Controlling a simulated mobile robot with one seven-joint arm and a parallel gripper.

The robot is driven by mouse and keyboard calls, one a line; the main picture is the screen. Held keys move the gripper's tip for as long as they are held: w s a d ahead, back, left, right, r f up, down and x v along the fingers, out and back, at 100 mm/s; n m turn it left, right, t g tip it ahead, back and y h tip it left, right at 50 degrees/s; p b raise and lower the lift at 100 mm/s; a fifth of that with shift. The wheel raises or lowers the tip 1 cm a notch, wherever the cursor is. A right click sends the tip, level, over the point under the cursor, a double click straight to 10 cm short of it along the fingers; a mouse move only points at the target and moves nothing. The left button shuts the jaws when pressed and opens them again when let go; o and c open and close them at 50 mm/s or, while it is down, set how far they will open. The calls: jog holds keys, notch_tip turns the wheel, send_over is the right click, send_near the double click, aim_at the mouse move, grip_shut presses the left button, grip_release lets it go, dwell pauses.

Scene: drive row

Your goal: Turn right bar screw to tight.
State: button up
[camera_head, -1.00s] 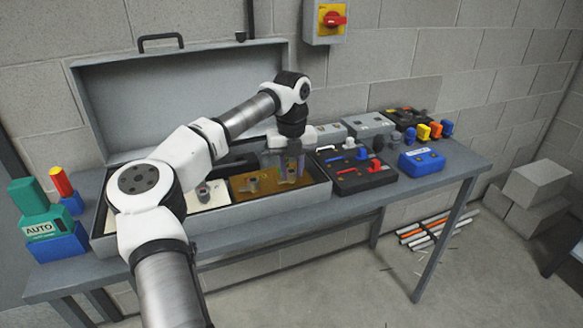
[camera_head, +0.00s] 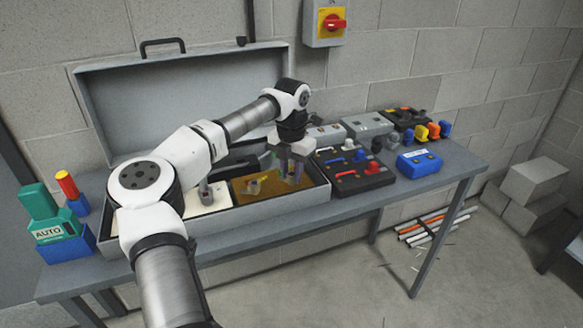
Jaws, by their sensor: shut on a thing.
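The open grey case (camera_head: 215,214) stands on the bench, with a brass-coloured plate (camera_head: 272,195) in its right part. A grey screw (camera_head: 254,187) stands up at the left of this plate. My gripper (camera_head: 291,177) points down at the right part of the plate, its fingers shut around the right bar screw. The fingers largely hide that screw, and its marks cannot be read at this size.
A black block with red, white and blue levers (camera_head: 348,178) sits right of the case. A blue box (camera_head: 419,162) lies farther right. A green AUTO unit (camera_head: 45,217) stands at the left. The case lid (camera_head: 185,95) rises behind my arm.

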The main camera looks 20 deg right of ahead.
jog(key=m+p, duration=0.1)
jog(key=m, duration=0.2)
jog(key=shift+r+m, duration=0.1)
jog(key=shift+m, duration=0.2)
jog(key=shift+m+p, duration=0.3)
jog(key=shift+m, duration=1.6)
jog(key=o, duration=1)
